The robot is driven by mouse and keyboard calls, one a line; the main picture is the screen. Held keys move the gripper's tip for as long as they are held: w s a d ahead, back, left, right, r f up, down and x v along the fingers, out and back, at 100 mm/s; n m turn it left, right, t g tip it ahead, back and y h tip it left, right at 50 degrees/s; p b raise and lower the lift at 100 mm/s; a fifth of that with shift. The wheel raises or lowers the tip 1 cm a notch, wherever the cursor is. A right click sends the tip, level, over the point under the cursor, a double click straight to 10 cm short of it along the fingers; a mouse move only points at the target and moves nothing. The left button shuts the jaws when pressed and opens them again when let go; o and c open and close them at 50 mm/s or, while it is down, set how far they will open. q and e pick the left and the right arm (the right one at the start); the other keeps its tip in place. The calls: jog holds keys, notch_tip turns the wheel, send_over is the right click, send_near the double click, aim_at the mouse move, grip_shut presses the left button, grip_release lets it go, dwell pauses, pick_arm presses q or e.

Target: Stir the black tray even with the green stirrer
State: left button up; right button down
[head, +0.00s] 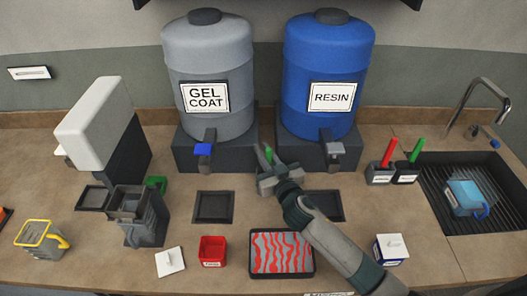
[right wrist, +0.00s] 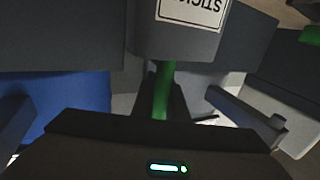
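The black tray (head: 253,271) lies at the front centre of the counter. Red streaks run unevenly across its grey contents. The green stirrer (right wrist: 163,92) stands between the fingers of my right gripper (right wrist: 164,100). The fingers lie close on both sides of it and look shut on it. In the head view my right gripper (head: 268,162) is between the two drums, behind the tray, with a bit of green at its fingertips. A grey holder (right wrist: 145,35) with an upside-down label meets the stirrer's far end. I cannot tell whether that end is inside it. My left gripper is out of view.
The gel coat drum (head: 208,65) and the resin drum (head: 328,65) stand on dark bases with taps. A red cup (head: 212,249) is left of the tray, a white-topped box (head: 390,249) right. The sink (head: 459,175) is at far right.

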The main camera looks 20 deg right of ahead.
pick_arm(q)
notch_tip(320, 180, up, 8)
jog(key=p, duration=0.8)
pick_arm(e)
notch_tip(320, 180, up, 11)
dwell(0.3)
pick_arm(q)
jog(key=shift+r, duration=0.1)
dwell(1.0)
